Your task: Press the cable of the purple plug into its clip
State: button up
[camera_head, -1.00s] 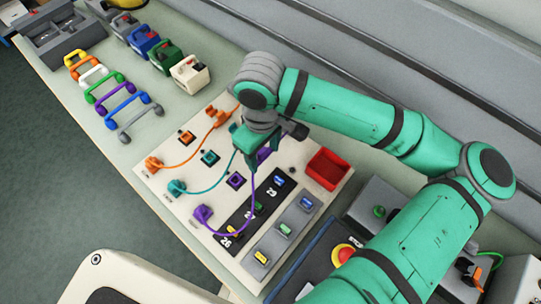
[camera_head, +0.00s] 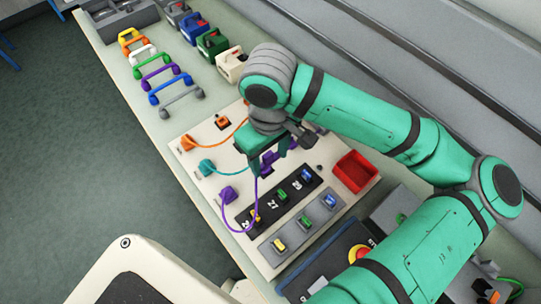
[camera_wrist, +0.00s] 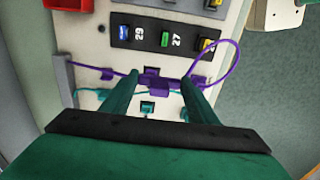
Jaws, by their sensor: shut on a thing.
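My gripper (camera_head: 262,170) points down over the cream board. In the wrist view its two fingers (camera_wrist: 160,84) close around a purple plug (camera_wrist: 158,85). The thin purple cable (camera_head: 241,231) bows in a slack loop from a purple block (camera_head: 228,195) on the board up to my gripper. The loop also shows in the wrist view (camera_wrist: 236,62), by the right finger. Another purple part (camera_head: 290,145) lies just beyond my gripper and may be the clip; the arm partly hides it. I cannot tell whether the plug touches the socket beneath it.
A teal cable (camera_head: 232,172) runs close beside the gripper, from a teal block (camera_head: 207,167). An orange cable (camera_head: 220,143) lies farther left. A black strip with coloured fuses (camera_head: 256,216) and a red bin (camera_head: 356,172) are to the right. Coloured handles (camera_head: 160,77) lie at upper left.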

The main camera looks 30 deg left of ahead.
jog(key=w, duration=1.4)
jog(key=shift+w+a+f, duration=0.25)
jog(key=shift+w, duration=0.1)
jog(key=shift+f, duration=0.1)
send_over(293, 145)
jog(key=shift+f, duration=4.95)
jog(key=shift+s+f, duration=0.1)
jog(key=shift+f, duration=0.8)
jog(key=o, duration=1.1)
jog(key=shift+o, duration=0.2)
jog(key=shift+d, duration=0.1)
jog(key=shift+r, duration=4.25)
